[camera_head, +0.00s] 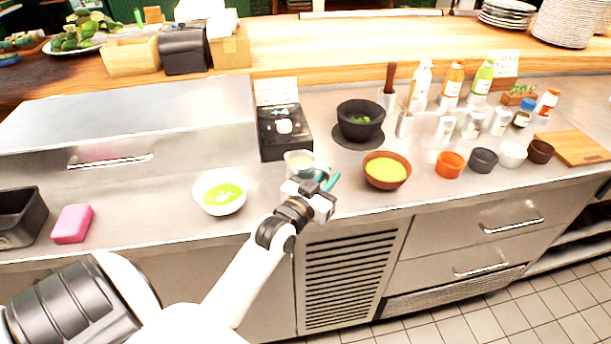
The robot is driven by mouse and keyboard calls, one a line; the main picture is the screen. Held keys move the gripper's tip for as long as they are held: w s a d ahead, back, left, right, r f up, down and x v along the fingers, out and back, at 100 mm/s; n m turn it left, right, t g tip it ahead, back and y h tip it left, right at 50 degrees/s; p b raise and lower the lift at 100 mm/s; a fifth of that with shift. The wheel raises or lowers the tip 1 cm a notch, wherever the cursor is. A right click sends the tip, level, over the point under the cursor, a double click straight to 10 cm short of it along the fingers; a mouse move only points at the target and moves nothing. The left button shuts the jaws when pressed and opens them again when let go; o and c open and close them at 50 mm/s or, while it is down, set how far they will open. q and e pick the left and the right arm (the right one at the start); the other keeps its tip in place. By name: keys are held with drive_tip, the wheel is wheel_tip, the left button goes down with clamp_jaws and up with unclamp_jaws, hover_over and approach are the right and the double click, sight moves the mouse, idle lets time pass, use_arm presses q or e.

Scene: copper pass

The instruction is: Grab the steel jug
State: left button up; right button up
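The steel jug (298,160) seems to be the small vessel with pale contents on the steel counter, just in front of the black scale. Its lower part is partly hidden by my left gripper (328,180). My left arm reaches up from the bottom of the view, and the teal fingertips are at the jug's right front side, close to it. Whether they touch the jug, and how wide they are apart, is too small to tell. My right gripper is out of view.
A white bowl of green soup (220,193) stands left of the jug, and a brown bowl (387,170) stands right. Behind are the black scale (284,133) and a dark mortar (360,121). A pink sponge (72,224) lies far left. Several small cups and bottles stand right.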

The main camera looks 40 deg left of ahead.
use_arm(q)
drive_tip(key=shift+s, duration=0.1)
drive_tip(key=shift+c, duration=0.3)
clamp_jaws()
drive_tip(key=shift+r, duration=0.1)
